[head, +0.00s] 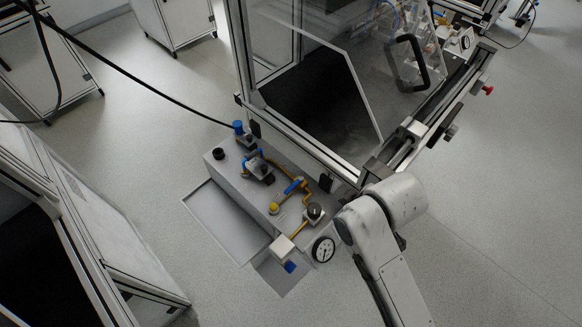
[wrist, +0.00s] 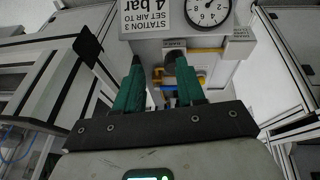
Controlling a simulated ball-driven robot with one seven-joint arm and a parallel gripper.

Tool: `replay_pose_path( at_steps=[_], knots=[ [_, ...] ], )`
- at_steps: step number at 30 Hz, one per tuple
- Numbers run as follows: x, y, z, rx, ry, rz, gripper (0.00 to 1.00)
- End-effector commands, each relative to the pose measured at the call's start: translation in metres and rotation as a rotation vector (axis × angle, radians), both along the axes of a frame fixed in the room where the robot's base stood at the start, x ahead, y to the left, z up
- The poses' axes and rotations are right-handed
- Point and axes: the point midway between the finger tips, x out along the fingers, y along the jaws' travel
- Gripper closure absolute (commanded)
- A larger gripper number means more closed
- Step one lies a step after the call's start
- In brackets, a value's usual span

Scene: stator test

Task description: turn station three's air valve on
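Station three's air unit is a grey box (head: 228,172) at the foot of a framed enclosure in the head view. A blue lever handle (head: 294,186), which looks like the air valve, sits among yellow pipes on its top. I cannot tell its setting. A dark round knob (head: 314,211) and a white dial gauge (head: 323,249) are near its front end. In the wrist view, my gripper (wrist: 158,65) is open, its two green fingers apart and empty, pointing toward the unit. A bit of blue shows low between the fingers. In the head view the gripper is not visible.
The wrist view shows a station 3 sign (wrist: 158,17) reading "set air to 4 bar", upside down, beside the gauge (wrist: 208,12). The enclosure's clear panel (head: 325,85) rises behind the unit. A black hose (head: 150,93) runs in from the left. Another cabinet (head: 100,225) stands at left.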

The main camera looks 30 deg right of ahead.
Motion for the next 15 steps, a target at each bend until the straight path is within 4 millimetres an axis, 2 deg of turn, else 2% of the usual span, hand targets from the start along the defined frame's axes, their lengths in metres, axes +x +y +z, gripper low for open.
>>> replay_pose_path(
  at_steps=[1, 8, 15],
  knots=[
    [0.017, 0.002, 0.022, -0.036, 0.001, 0.099, 0.61],
    [0.07, 0.014, 0.027, -0.196, 0.053, 0.597, 0.61],
    [0.117, 0.036, 0.03, -0.312, 0.098, 1.13, 0.61]
  ],
)
